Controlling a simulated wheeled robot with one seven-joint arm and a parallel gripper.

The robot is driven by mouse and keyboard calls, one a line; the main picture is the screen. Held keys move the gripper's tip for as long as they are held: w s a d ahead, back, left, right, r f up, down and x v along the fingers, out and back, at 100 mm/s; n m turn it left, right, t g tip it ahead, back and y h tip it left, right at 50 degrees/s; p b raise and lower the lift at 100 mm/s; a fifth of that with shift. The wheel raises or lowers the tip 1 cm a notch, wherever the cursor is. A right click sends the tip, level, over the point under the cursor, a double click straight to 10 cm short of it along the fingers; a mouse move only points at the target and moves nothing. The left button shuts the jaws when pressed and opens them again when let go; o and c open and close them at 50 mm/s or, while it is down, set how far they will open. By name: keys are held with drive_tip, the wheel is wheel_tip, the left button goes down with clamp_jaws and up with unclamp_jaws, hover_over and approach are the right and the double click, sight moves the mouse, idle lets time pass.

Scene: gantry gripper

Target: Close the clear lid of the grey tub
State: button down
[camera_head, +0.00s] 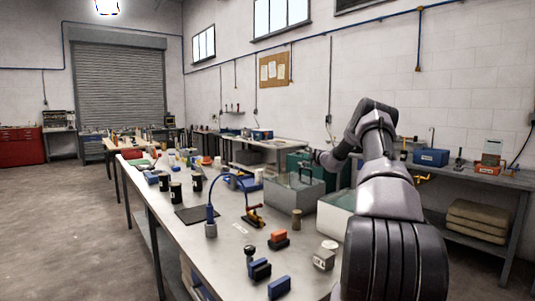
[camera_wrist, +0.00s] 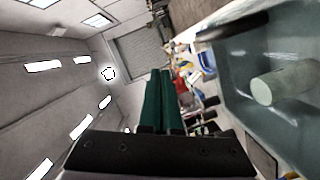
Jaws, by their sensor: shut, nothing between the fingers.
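The grey tub (camera_head: 290,198) stands on the workbench, right of the middle in the head view. Its clear lid (camera_wrist: 225,65) looks like the greenish see-through pane on the right of the wrist view, with a dark handle bar (camera_wrist: 232,27) near its top. The lid is faint in the head view, and its exact angle is hard to tell. My gripper (camera_head: 313,156) is above the tub's far side. In the wrist view its two green fingers (camera_wrist: 160,73) are together and empty, left of the pane. I cannot tell whether they touch the lid.
A pale box (camera_head: 332,220) stands close on the right, partly behind my arm. A small cylinder (camera_head: 296,219) stands before the tub. A blue lamp-like tool (camera_head: 210,228), dark cans (camera_head: 175,192) and small blocks (camera_head: 279,287) occupy the bench. The aisle (camera_head: 70,235) at left is clear.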

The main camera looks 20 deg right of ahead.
drive_tip(key=shift+w+d+f, duration=0.15)
drive_tip(key=shift+d+f, duration=0.3)
drive_tip(key=shift+f, duration=0.4)
drive_tip(key=shift+w+d+f, duration=0.15)
drive_tip(key=shift+d+f, duration=0.25)
drive_tip(key=shift+f, duration=0.5)
drive_tip(key=shift+w+d+f, duration=0.15)
drive_tip(key=shift+d+f, duration=0.3)
drive_tip(key=shift+f, duration=0.4)
drive_tip(key=s+d+r, duration=0.2)
drive_tip(key=s+r, duration=0.4)
drive_tip(key=s, duration=0.3)
drive_tip(key=shift+s+r, duration=0.2)
drive_tip(key=shift+s+d, duration=0.1)
